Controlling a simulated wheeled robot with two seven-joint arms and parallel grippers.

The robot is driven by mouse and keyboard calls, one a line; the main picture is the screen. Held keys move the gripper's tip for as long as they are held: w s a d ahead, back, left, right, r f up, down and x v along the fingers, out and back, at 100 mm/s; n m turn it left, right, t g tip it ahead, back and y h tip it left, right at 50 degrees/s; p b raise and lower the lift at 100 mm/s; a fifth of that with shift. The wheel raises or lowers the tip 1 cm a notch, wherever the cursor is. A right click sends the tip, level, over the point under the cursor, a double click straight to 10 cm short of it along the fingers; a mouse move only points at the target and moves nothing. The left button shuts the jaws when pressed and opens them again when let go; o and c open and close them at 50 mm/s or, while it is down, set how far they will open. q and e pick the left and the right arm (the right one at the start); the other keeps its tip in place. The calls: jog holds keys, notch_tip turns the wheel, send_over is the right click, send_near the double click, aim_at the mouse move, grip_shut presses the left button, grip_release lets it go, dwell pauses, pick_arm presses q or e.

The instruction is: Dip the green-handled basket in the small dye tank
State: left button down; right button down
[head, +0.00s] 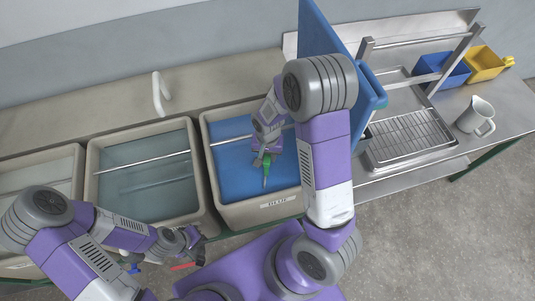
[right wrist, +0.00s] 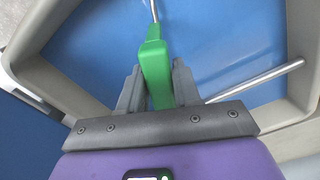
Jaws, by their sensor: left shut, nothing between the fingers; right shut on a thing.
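My right gripper (head: 265,158) is over the blue tank, shut on the green handle (head: 267,161). In the right wrist view the green handle (right wrist: 155,65) stands between the two fingers (right wrist: 158,88), and a thin metal rod runs on from its far end. The basket itself cannot be made out; whether it is under the blue liquid I cannot tell. The blue dye tank (head: 256,215) has a beige rim and a front label reading BLUE. My left gripper (head: 197,244) is shut and empty, low in front of the middle tank.
A tank of greyish liquid (head: 206,212) stands left of the blue one, and another beyond it. Metal bars cross the tanks. A tall blue panel (head: 325,35) rises at the right, before a draining rack (head: 410,138), blue bin (head: 442,70), yellow bin (head: 485,64) and metal pitcher (head: 474,116).

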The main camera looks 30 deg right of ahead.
jog(key=shift+f+b, duration=0.75)
jog(key=shift+f, duration=0.2)
notch_tip(320, 180, up, 34)
jog(key=p, duration=2)
jog(key=shift+f, duration=0.15)
dwell(1.2)
jog(key=shift+f, duration=0.1)
